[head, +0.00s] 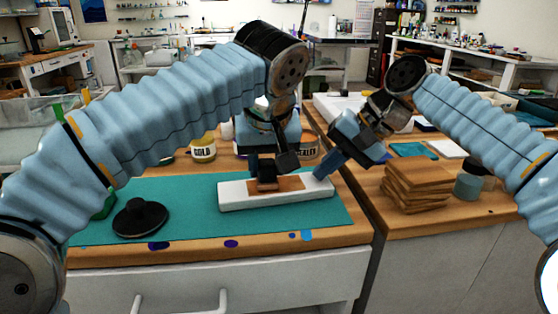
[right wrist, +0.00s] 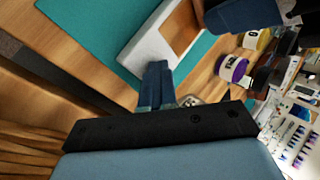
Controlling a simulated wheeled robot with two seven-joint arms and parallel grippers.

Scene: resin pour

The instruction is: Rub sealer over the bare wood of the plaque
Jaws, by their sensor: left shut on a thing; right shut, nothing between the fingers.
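The plaque (head: 235,199) is a long white slab with a brown bare-wood area (head: 290,184) in its middle, lying on the green mat. It also shows in the right wrist view (right wrist: 150,48). My left gripper (head: 267,168) is shut on a small dark pad (head: 267,184), low over the wood; whether the pad touches it I cannot tell. The gripper and pad hide part of the wood. My right gripper (head: 319,172) is shut and empty at the plaque's right end, and its fingers (right wrist: 157,75) show close beside the white edge in the right wrist view.
A black round knobbed object (head: 140,218) stands on the green mat (head: 200,225) at left. A jar marked GOLD (head: 203,148) and a partly hidden labelled jar (head: 309,147) stand behind.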

